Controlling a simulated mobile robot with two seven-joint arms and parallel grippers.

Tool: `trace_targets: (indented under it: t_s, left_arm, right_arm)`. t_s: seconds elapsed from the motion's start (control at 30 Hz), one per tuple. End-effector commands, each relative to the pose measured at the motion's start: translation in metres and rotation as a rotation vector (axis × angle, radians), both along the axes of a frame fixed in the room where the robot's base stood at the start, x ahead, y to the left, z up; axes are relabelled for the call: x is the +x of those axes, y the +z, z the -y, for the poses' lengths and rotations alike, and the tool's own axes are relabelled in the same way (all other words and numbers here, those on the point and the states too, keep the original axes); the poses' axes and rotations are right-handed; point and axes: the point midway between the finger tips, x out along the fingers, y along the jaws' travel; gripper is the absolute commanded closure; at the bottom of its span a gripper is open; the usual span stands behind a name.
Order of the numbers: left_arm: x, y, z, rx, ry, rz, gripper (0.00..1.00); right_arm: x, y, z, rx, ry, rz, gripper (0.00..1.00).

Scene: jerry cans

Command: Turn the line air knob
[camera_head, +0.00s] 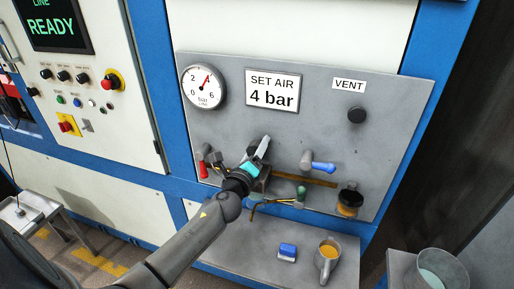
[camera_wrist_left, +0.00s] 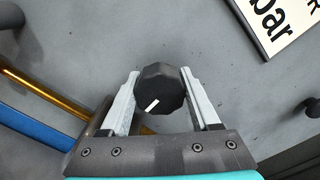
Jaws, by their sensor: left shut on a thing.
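The air knob (camera_wrist_left: 160,88) is a black, many-sided knob with a white mark, which points to the lower left in the left wrist view. My left gripper (camera_wrist_left: 160,75) has one finger on each side of it and is shut on it. In the head view my left gripper (camera_head: 263,149) is against the grey panel (camera_head: 317,128), and it hides the knob. A round gauge (camera_head: 204,88) marked bar has a red needle pointing up and right, near the 4. A sign (camera_head: 272,91) reads SET AIR 4 bar. My right gripper is not in view.
A red-handled valve (camera_head: 203,163), a blue-handled valve (camera_head: 318,163) and a yellowish pipe (camera_head: 308,179) are near the gripper. A black VENT knob (camera_head: 357,115) is at the right.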

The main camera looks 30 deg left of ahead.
Motion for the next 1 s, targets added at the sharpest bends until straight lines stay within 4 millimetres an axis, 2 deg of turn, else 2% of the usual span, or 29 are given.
trace_targets:
  t_s: [0.6,0.63,0.87,1.0]
  left_arm:
    - [0.0002,0.0,-0.0002,0.041,0.001,-0.011,0.93]
    - [0.0001,0.0,-0.0002,0.041,0.001,-0.011,0.35]
    - [0.0001,0.0001,-0.0001,0.041,0.001,-0.011,0.09]
    - [0.0001,0.0001,0.0,0.04,0.0,-0.01,0.07]
  right_arm:
    - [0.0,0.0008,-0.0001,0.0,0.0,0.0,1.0]
    - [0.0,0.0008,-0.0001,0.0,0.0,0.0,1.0]
    - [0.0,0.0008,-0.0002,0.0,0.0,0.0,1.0]
    - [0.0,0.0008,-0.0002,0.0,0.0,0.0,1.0]
